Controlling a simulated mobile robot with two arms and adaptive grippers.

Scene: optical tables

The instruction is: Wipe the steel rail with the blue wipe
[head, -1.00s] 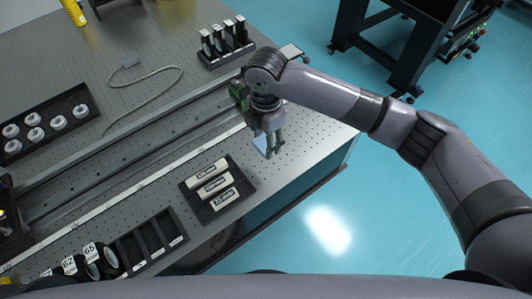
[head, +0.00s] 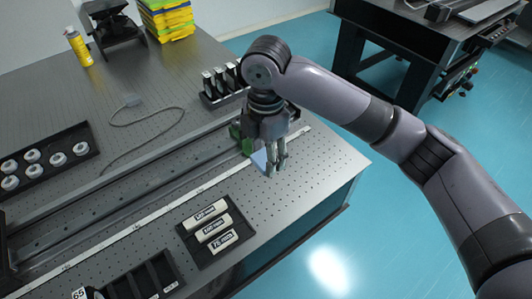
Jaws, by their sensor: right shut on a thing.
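The steel rail (head: 128,204) runs diagonally across the optical table, from the lower left up toward my right gripper. My right gripper (head: 275,172) points down over the table near the rail's right end. It is shut on the blue wipe (head: 259,160), a pale blue piece showing at the left of the fingers. I cannot tell whether the wipe touches the table or rail. A green part (head: 240,137) at the rail's right end is partly hidden behind the gripper. My left gripper is not in view.
A black tray with labelled white blocks (head: 213,257) lies in front of the rail. Behind it are a grey cable (head: 150,108), a holder with upright pieces (head: 222,98) and a tray of white rings (head: 78,132). A yellow can (head: 78,47) stands at the back.

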